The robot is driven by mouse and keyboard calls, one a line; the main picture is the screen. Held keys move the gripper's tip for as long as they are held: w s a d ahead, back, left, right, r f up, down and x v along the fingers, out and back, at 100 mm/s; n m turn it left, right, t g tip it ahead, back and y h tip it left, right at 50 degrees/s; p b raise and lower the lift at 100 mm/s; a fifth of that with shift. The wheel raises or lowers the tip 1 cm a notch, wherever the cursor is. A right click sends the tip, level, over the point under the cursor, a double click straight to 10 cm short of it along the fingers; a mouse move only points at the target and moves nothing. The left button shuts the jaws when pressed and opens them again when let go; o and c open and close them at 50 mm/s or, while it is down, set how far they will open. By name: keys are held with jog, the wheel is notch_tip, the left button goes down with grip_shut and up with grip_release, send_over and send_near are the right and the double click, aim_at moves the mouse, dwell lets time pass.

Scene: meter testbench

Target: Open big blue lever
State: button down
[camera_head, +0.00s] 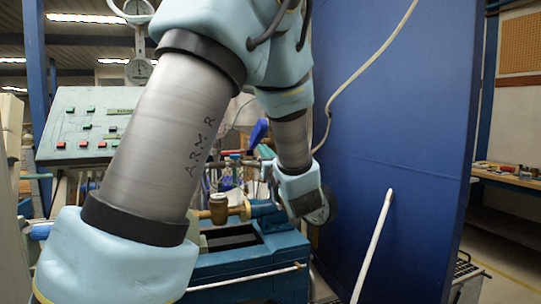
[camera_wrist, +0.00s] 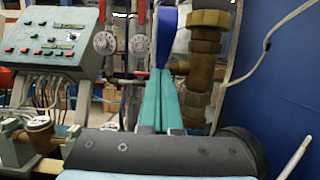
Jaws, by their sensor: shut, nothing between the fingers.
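The big blue lever (camera_head: 257,133) stands up at a tilt above the pipework, just left of my forearm in the head view. In the head view my arm hides part of the bench, and the fingertips are hard to make out.
A brass pipe fitting (camera_wrist: 205,50) stands close on the right of my fingers. A green control panel (camera_head: 90,125) with buttons and round gauges (camera_wrist: 104,42) are to the left. A large blue partition (camera_head: 400,140) closes the right side. A white rod (camera_head: 373,245) stands before it.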

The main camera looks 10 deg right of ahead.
aim_at(261, 133)
jog(key=shift+w+a+r+p, duration=0.1)
jog(key=shift+w+r+p, duration=0.15)
jog(key=shift+r, duration=0.25)
jog(key=shift+w+r+p, duration=0.1)
jog(key=shift+w+r, duration=0.25)
jog(key=shift+r, duration=0.15)
jog(key=shift+r, duration=0.15)
